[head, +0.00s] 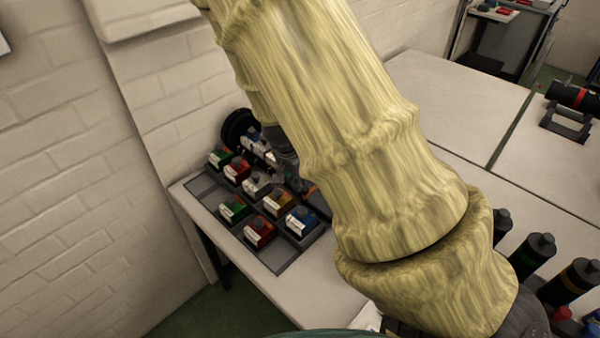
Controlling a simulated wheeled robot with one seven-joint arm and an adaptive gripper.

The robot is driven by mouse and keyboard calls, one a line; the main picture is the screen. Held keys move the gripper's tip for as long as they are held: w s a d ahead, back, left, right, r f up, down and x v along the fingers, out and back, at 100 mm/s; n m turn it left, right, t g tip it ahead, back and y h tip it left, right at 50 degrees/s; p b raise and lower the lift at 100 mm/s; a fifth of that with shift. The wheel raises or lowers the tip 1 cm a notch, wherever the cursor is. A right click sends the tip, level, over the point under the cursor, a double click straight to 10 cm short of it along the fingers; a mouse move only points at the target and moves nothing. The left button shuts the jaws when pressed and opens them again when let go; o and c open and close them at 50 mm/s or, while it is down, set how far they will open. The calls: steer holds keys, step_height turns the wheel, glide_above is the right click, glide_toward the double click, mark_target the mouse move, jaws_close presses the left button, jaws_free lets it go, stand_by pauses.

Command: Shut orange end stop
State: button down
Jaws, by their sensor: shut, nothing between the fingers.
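My arm in its yellowish sleeve crosses the middle of the view and hides much of the table behind it. The dark grey end of my arm and my gripper (293,182) show in part to the left of the sleeve, low over the back right of a tray of coloured blocks. The gripper is shut and empty; its fingertips are small and hard to make out. A small orange patch (309,188) shows close beside it, partly hidden by the sleeve. I cannot tell whether this is the orange end stop, nor whether the gripper touches it.
The dark tray (282,262) holds several coloured blocks, with a black round part (237,127) behind it near the brick wall. Several dark capped cylinders (540,246) stand at lower right. A red-banded black cylinder (573,95) lies at far right. The pale tabletop (450,95) beyond my arm is clear.

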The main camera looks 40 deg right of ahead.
steer(key=s+a+r+p, duration=0.1)
steer(key=a+r+p, duration=0.3)
steer(key=a, duration=0.5)
steer(key=shift+a+r+p, duration=0.3)
steer(key=shift+a+p, duration=0.05)
steer(key=shift+p, duration=0.65)
